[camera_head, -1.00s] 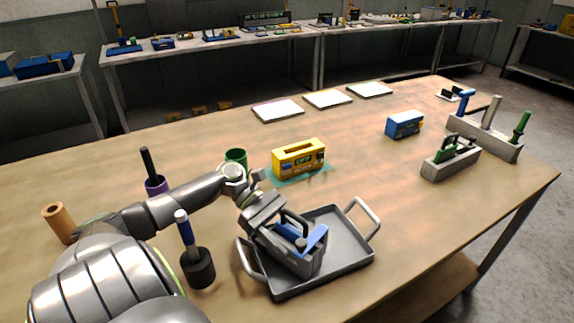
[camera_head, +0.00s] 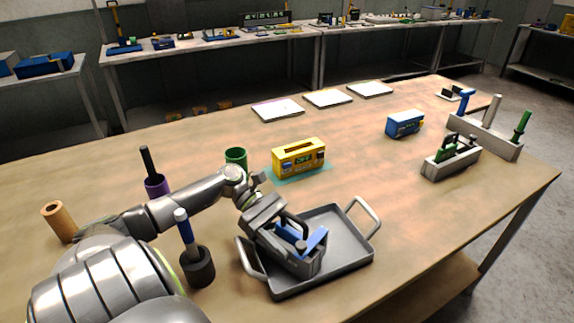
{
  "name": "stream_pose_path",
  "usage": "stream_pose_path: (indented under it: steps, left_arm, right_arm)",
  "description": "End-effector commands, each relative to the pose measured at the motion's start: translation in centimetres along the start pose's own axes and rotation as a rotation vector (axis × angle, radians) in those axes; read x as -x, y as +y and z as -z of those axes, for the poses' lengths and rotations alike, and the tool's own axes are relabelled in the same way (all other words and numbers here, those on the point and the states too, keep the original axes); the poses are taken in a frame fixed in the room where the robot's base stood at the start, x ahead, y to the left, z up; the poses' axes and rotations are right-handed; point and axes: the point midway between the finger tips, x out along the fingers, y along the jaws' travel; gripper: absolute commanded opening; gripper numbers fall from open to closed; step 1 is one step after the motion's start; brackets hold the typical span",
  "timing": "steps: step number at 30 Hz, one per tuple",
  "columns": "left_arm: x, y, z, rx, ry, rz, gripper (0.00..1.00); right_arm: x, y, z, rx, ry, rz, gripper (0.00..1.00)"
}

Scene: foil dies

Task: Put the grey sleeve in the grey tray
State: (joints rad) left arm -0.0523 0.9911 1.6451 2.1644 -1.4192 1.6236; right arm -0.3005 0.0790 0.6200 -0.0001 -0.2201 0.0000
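The grey tray (camera_head: 345,262) lies near the front of the table, with a raised handle at each end. A grey box-like sleeve (camera_head: 305,267) with blue pieces (camera_head: 312,240) in its top sits tilted in the left part of the tray. My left gripper (camera_head: 283,228) is right at the sleeve's upper left, over the tray. Its fingertips are mostly hidden among the sleeve and blue pieces, so I cannot tell whether they grip it. My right gripper is not in view.
A dark round holder (camera_head: 198,268) with a blue-handled tool stands left of the tray. A yellow box (camera_head: 298,159) and green cup (camera_head: 236,160) stand behind. Another grey sleeve (camera_head: 451,163) with green inside stands right, before a grey rack (camera_head: 484,137).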

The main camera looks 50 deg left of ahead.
Motion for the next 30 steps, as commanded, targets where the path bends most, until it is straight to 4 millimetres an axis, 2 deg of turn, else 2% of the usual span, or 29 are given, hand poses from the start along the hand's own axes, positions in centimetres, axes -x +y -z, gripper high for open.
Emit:
stream_pose_path:
  steps: [1, 2, 7, 16, 20, 23, 30]
  left_arm:
    - [-0.1, 0.0, 0.0, -0.002, -0.003, 0.0, 0.16]
    - [-0.1, 0.0, 0.0, -0.002, -0.003, 0.0, 0.52]
    - [0.0, 0.0, 0.0, -0.002, -0.001, 0.0, 0.74]
    - [0.1, 0.0, 0.2, 0.001, 0.002, 0.0, 0.76]
    - [0.9, 0.0, 0.2, 0.002, 0.005, 0.0, 0.76]
    - [2.4, 0.0, 0.3, 0.003, 0.006, -0.001, 0.76]
    - [8.1, 0.1, 0.3, 0.004, 0.007, -0.002, 0.76]
  right_arm:
    - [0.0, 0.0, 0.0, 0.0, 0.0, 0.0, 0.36]
    - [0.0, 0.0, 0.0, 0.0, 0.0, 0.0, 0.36]
    - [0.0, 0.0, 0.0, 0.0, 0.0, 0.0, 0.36]
    - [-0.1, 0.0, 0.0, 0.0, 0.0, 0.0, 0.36]
    - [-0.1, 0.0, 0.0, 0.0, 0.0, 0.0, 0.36]
    - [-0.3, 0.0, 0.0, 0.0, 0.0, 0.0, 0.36]
    - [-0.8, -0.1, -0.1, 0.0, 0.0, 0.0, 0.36]
